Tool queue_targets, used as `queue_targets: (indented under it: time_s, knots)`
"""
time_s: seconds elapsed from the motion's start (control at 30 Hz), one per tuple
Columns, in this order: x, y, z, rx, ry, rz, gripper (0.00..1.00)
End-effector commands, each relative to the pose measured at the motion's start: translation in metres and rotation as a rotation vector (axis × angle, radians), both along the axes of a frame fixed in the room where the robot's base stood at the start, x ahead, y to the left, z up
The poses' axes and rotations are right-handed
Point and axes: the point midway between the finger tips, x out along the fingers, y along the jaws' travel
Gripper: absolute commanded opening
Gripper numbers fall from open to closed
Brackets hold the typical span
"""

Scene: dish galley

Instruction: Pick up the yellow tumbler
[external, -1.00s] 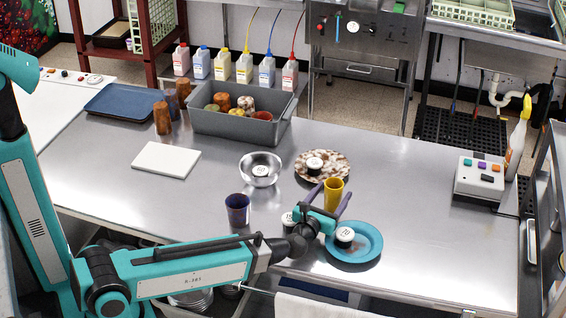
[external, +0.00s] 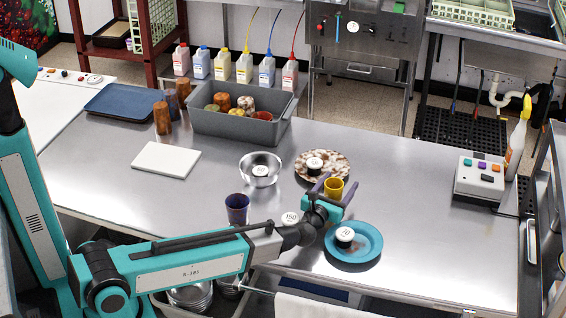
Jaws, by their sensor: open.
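The yellow tumbler (external: 333,188) stands upright on the steel table, between the speckled plate and the blue plate. My gripper (external: 335,187) is open, with its two purple fingers pointing away from my base, one on each side of the tumbler. The lower part of the tumbler is hidden behind the gripper. I cannot tell whether either finger touches it.
A speckled plate (external: 338,168) lies just behind. A metal bowl (external: 250,180), a purple tumbler (external: 237,209) and a white-topped weight (external: 290,217) are to the left.

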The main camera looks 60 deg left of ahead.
Motion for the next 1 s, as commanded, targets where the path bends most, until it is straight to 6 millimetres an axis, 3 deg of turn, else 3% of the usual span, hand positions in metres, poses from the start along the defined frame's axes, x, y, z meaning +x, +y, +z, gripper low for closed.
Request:
queue_targets:
  time_s: [0.33, 0.6, 1.0]
  knots:
    - [-0.0002, -0.0001, 0.0, 0.0, 0.0, 0.0, 0.64]
    - [-0.0001, -0.0002, 0.0, 0.0, 0.0, 0.0, 0.21]
    - [-0.0003, -0.0001, 0.0039, -0.002, -0.001, 0.0, 0.21]
